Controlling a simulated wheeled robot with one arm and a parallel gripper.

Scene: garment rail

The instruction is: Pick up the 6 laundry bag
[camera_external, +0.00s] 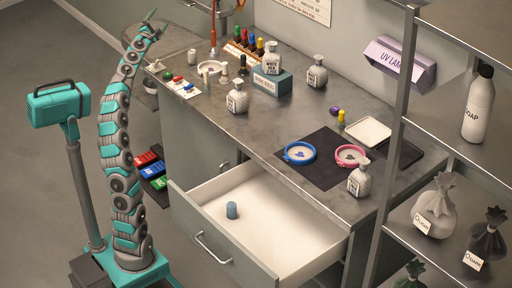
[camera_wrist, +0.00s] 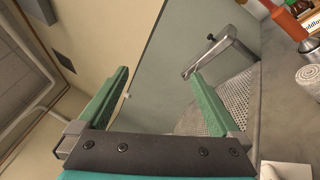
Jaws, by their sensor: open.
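Laundry bags stand on the rack at the right of the external view. A pale tied bag (camera_external: 436,212) has a tag reading "LIGHT". A black tied bag (camera_external: 488,238) has a tag reading "DARK". A dark green tied bag (camera_external: 411,276) is cut off by the bottom edge. I can read no "6" on any of them. My gripper (camera_external: 151,20) is raised at the upper left, far from the bags. In the wrist view my gripper (camera_wrist: 158,75) is open, with nothing between its green fingers. No bag shows there.
The grey counter (camera_external: 215,120) holds bottles, dishes and a dark mat (camera_external: 312,179). An open drawer (camera_external: 275,230) with a blue cylinder (camera_external: 232,210) juts out between my arm and the rack (camera_external: 399,90). A soap bottle (camera_external: 478,104) stands on the upper shelf.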

